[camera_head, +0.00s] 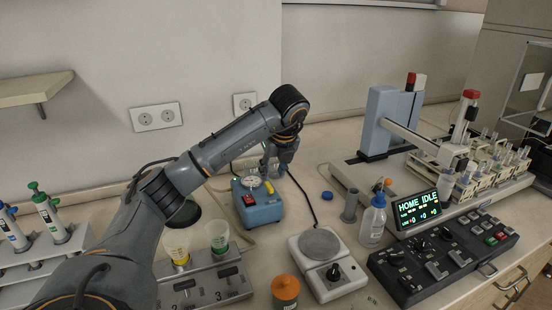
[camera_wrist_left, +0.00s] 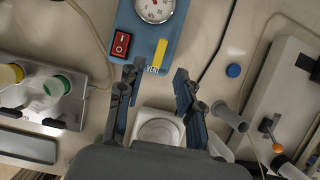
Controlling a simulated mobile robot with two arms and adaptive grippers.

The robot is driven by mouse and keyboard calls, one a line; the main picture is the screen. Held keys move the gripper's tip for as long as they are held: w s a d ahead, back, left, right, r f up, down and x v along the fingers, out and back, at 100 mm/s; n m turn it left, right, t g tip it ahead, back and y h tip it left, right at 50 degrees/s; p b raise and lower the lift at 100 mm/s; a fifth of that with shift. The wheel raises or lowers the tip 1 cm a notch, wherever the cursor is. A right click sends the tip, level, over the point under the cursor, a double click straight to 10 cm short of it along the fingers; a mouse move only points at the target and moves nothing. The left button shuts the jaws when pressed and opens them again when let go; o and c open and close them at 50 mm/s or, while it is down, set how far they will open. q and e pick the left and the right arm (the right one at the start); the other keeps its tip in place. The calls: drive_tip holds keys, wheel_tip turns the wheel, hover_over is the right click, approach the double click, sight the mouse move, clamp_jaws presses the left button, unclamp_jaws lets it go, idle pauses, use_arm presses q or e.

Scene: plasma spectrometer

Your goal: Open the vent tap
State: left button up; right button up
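The blue pump box (camera_head: 262,212) stands on the bench near the wall, with a round gauge (camera_head: 253,182) and a red switch (camera_head: 248,200). My right gripper is in neither view.
A hotplate (camera_head: 330,285), a wash bottle (camera_head: 373,222) and a grey cylinder (camera_head: 350,206) stand right of the box. A stirrer unit with beakers (camera_head: 217,236) is at its left. A blue cap (camera_head: 327,196) lies on clear bench nearby. A dark cable runs beside the box.

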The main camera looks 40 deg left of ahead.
use_arm(q)
drive_tip(key=v, duration=0.6)
drive_tip(key=shift+r, duration=0.1)
wheel_tip(320, 180, up, 8)
drive_tip(key=p, duration=0.7)
drive_tip(key=shift+p, duration=0.4)
idle(0.4)
